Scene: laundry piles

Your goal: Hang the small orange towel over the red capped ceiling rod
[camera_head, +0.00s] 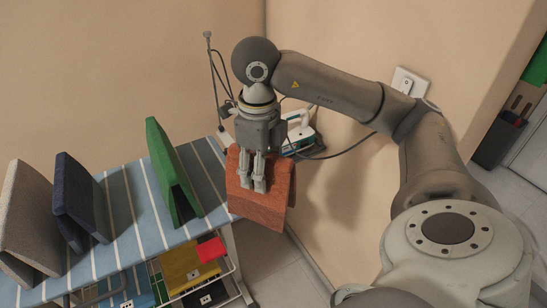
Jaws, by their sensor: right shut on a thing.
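The small orange towel (272,208) hangs folded at the right end of a striped board. My right gripper (252,187) points down and is shut on the towel at its upper part. The towel drapes below the fingers, and its lower right corner hangs past the board's edge. Whether the towel still touches the board I cannot tell. The red capped ceiling rod is not in view. My left gripper is not in view.
On the blue striped board (125,215) stand folded green (172,170), navy (78,195) and grey (32,215) towels. A white and teal iron (301,136) with a cord is behind my gripper. A shelf below holds a yellow cloth (190,268). Walls are close behind.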

